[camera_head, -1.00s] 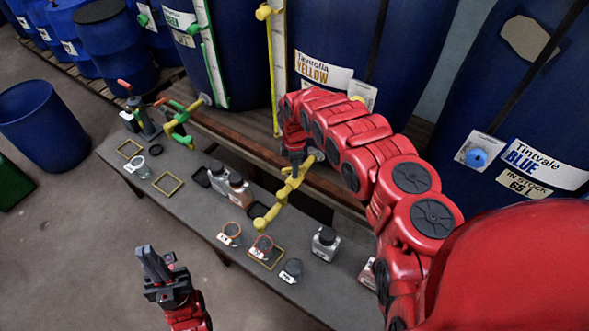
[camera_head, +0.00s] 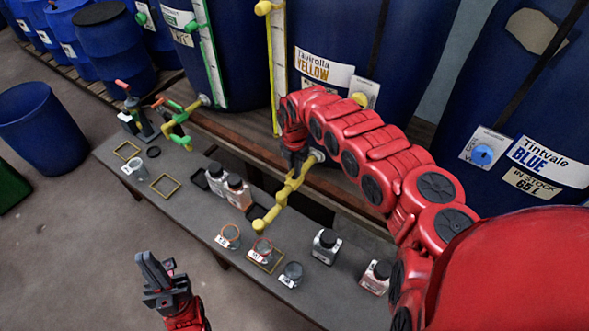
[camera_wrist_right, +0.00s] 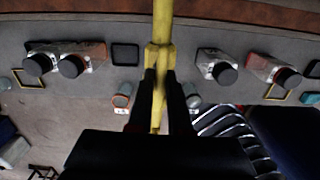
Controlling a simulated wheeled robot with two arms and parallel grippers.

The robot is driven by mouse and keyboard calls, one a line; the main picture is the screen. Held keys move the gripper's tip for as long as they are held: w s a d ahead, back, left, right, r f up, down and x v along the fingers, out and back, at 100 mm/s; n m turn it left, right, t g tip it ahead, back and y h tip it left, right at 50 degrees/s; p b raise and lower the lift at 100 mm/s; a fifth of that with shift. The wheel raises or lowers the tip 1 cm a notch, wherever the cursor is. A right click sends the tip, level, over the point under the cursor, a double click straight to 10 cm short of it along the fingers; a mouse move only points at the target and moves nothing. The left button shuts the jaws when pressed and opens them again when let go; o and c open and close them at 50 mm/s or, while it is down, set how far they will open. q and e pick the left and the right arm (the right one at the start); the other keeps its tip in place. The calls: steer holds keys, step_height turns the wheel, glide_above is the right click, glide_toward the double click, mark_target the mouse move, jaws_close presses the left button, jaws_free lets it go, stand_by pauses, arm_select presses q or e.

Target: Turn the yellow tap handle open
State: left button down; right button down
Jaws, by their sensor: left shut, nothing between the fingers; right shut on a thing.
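The yellow tap (camera_head: 283,200) sticks out from the yellow-labelled vat over the bench, its spout end low over the bench. My right gripper (camera_head: 294,160) is at the tap's upper part near the vat. In the right wrist view the yellow tap (camera_wrist_right: 161,58) runs down the middle, and my right gripper (camera_wrist_right: 160,92) has its dark fingers shut on a yellow part between them, which I take as the handle. The arm hides much of the handle in the head view. My left gripper (camera_head: 155,275) is shut and empty, left of the bench.
A green tap (camera_head: 178,122) is further left. The floor near my left gripper is clear.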

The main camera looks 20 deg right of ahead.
steer(key=shift+n, duration=0.3)
steer(key=c, duration=0.8)
jaws_free()
steer(key=shift+c, duration=0.2)
steer(key=shift+r, duration=0.15)
step_height(320, 180, up, 17)
steer(key=b, duration=0.3)
